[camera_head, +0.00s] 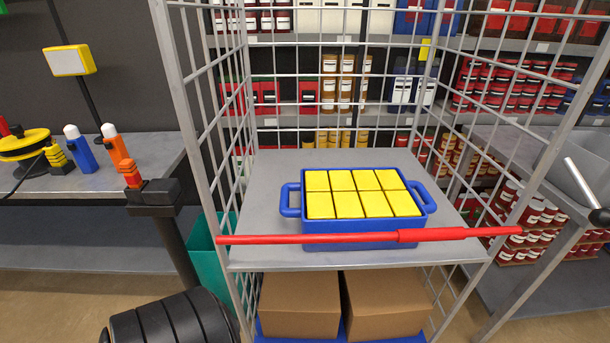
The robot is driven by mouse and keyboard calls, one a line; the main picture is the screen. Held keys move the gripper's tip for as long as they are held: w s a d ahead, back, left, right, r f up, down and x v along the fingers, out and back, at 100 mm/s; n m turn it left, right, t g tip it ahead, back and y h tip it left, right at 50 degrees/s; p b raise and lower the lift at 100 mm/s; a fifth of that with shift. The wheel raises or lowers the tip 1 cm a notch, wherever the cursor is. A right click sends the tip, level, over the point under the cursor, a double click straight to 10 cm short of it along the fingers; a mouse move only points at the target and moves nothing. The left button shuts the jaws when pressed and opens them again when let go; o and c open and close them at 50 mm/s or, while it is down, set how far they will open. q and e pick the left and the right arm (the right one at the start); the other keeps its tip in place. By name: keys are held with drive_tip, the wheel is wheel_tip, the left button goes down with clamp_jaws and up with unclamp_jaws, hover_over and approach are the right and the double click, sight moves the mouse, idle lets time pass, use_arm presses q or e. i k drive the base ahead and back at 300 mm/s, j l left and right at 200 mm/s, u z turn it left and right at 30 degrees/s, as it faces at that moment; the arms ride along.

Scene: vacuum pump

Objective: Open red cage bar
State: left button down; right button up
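The red cage bar (350,238) lies across the open front of the grey wire cage cart (190,110). Its left end meets the left front post, and its right end reaches the right front post. A thicker red sleeve (432,235) sits on its right half. The bar passes in front of a blue crate (290,212) with yellow blocks (350,205) on the cage shelf (290,258). I cannot make out either of my grippers in this view.
Cardboard boxes (300,305) stand on the cage's lower level. A workbench (90,185) with tools is at the left. A black ribbed object (170,322) is at the bottom left, and a dark post (172,235) stands close to the cage. Stocked shelves are behind.

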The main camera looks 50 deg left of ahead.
sight(409, 235)
drive_tip(key=u, duration=0.85)
